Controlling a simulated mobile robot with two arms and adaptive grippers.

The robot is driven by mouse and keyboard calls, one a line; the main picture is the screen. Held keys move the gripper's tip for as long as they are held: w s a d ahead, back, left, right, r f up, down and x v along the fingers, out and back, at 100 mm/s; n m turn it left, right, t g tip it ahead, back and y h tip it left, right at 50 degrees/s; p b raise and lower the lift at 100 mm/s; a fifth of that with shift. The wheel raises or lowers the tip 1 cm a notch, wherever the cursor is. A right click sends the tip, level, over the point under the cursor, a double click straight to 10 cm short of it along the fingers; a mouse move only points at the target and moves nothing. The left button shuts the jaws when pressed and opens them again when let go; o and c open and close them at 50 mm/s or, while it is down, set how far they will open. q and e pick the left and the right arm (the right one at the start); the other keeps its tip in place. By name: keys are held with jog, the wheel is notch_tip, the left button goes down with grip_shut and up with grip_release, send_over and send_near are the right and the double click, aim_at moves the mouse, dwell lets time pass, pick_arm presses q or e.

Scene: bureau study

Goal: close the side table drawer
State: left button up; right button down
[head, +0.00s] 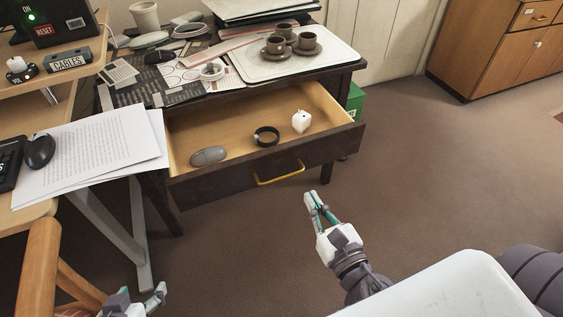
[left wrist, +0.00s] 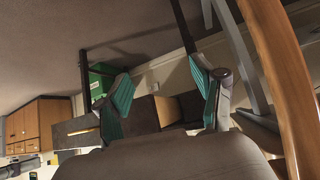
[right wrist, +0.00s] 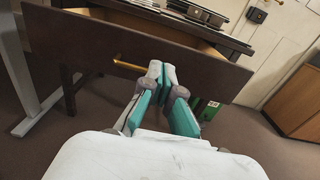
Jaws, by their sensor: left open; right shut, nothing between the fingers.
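The side table drawer (head: 264,171) is pulled out, with a dark front and a brass handle (head: 279,174). Inside lie a grey mouse-like object (head: 208,156), a black ring-shaped band (head: 266,136) and a small white cube-like item (head: 301,121). My right gripper (head: 314,201) is shut and empty, in front of the drawer and apart from it. In the right wrist view the drawer front (right wrist: 170,55) is ahead of its fingertips (right wrist: 160,72). My left gripper (head: 142,301) is open and empty at the bottom left, near a wooden chair; its fingers (left wrist: 163,100) are spread.
The side table top holds a white tray (head: 335,56) with cups, plus papers and gadgets. A desk with paper sheets (head: 92,150) stands at left, beside a wooden chair (head: 38,265). A green box (head: 355,101) is behind the drawer. Floor to the right is clear.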

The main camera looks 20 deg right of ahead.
jog(key=p, duration=0.2)
send_near(283, 151)
jog(key=w+p, duration=0.1)
jog(key=w, duration=0.5)
jog(key=shift+w+a+r, duration=0.1)
jog(key=shift+w+r, duration=0.05)
jog(key=shift+w, duration=0.1)
pick_arm(q)
jog(key=s+a+f+g+y, duration=0.1)
jog(key=s+a+f+g, duration=0.1)
jog(key=s+g, duration=0.3)
jog(key=shift+s+a, duration=0.45)
jog(key=shift+s, duration=1.5)
pick_arm(e)
jog(key=shift+w, duration=0.45)
